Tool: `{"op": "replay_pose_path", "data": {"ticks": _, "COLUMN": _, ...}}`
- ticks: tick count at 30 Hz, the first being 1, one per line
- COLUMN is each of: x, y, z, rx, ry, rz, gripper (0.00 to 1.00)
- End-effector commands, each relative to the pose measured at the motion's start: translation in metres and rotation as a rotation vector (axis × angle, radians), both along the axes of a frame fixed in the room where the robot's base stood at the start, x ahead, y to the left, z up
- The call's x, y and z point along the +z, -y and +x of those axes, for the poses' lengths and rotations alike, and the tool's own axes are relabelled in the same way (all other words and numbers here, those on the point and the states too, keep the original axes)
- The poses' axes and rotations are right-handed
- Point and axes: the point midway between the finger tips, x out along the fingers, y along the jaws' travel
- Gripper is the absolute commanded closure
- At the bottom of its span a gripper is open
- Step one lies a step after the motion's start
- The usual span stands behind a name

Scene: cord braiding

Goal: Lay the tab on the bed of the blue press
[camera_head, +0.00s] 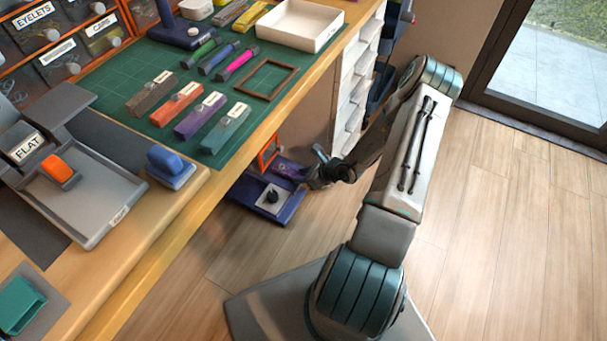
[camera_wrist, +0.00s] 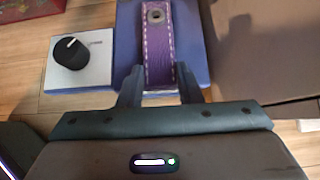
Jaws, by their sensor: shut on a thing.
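The tab (camera_wrist: 158,48) is a purple strip with white stitching and a round metal eyelet near its far end, seen in the wrist view. My gripper (camera_wrist: 161,82) is shut on the tab's near end, one finger on each side. The tab lies over the blue press (camera_wrist: 195,60), its length pointing away from the gripper. I cannot tell whether it touches the bed. In the head view, the blue press (camera_head: 250,205) is below the bench edge, and my gripper (camera_head: 312,174) reaches it from the right. The tab (camera_head: 288,170) shows there as a small purple patch.
A white plate with a black knob (camera_wrist: 72,53) sits left of the tab. An orange frame (camera_head: 268,152) stands behind the press. The bench edge (camera_head: 225,170) is close on the left, white drawers (camera_head: 352,95) behind. Open wooden floor (camera_head: 510,230) lies right.

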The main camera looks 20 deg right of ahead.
Motion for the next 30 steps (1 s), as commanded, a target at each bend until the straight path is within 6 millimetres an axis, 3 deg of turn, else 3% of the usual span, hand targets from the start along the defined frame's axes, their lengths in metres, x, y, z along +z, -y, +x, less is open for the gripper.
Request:
{"op": "replay_pose_path", "data": {"ticks": 24, "x": -0.0037, "y": 0.0, "z": -0.001, "rx": 0.001, "ry": 0.0, "rz": 0.0, "gripper": 0.83}}
{"op": "replay_pose_path", "data": {"ticks": 25, "x": -0.0037, "y": 0.0, "z": -0.001, "rx": 0.001, "ry": 0.0, "rz": 0.0, "gripper": 0.66}}
{"op": "replay_pose_path", "data": {"ticks": 27, "x": -0.0037, "y": -0.0001, "z": -0.001, "rx": 0.001, "ry": 0.0, "rz": 0.0, "gripper": 0.46}}
{"op": "replay_pose_path", "data": {"ticks": 30, "x": -0.0037, "y": -0.0001, "z": -0.001, "rx": 0.001, "ry": 0.0, "rz": 0.0, "gripper": 0.43}}
